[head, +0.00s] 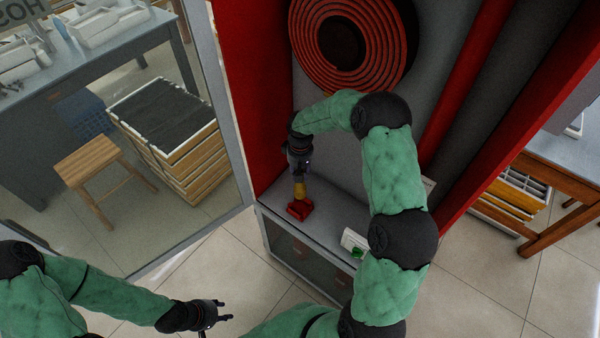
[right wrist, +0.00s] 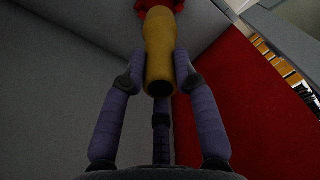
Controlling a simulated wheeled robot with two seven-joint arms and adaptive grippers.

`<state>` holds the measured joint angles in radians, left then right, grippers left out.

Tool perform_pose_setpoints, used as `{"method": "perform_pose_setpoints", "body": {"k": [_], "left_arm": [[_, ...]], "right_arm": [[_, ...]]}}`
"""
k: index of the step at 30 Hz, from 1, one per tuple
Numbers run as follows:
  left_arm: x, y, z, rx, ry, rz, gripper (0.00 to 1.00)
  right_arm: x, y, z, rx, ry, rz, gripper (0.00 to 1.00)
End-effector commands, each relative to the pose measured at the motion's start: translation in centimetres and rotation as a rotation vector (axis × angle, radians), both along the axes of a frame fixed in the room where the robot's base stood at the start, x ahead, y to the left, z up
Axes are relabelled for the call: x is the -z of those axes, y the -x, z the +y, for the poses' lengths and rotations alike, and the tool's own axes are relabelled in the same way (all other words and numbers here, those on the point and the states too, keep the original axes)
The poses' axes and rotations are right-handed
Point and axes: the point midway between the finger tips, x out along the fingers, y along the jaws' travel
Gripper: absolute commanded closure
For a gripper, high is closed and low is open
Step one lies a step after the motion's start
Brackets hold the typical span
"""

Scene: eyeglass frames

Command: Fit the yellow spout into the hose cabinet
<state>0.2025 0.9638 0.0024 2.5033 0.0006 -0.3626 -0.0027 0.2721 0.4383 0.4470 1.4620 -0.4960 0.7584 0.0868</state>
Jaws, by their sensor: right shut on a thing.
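The hose cabinet (head: 268,100) is red and stands with its glass door swung out to the left. A yellow spout (head: 300,188) stands near the cabinet's floor at the left, its lower end at a red fitting (head: 299,209). My right gripper (head: 300,178) reaches into the cabinet and is shut on the spout from above. In the right wrist view the fingers (right wrist: 160,80) close around the yellow spout (right wrist: 160,45), with the red fitting (right wrist: 185,5) at its far end. I cannot tell how deep the spout sits. My left gripper (head: 222,312) is open and empty, low outside the cabinet.
A coiled red hose (head: 390,45) hangs on the cabinet's back wall. A white item with a green part (head: 356,247) lies on the cabinet floor to the right. The glass door's edge (head: 225,110) stands left. A stool (head: 98,165) and crates (head: 165,125) show through the glass.

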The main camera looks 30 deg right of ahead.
Motion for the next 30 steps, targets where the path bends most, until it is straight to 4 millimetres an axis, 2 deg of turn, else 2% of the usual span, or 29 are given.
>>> {"method": "perform_pose_setpoints", "body": {"k": [21, 30], "left_arm": [[3.9, 0.0, 0.0, 0.0, 0.0, 0.0, 0.6], [4.5, 0.0, 0.0, 0.0, 0.0, 0.0, 0.6]], "right_arm": [[5.6, 0.0, 0.0, 0.001, 0.0, -0.001, 1.0], [6.5, 0.0, 0.0, 0.001, 0.0, -0.002, 1.0]]}}
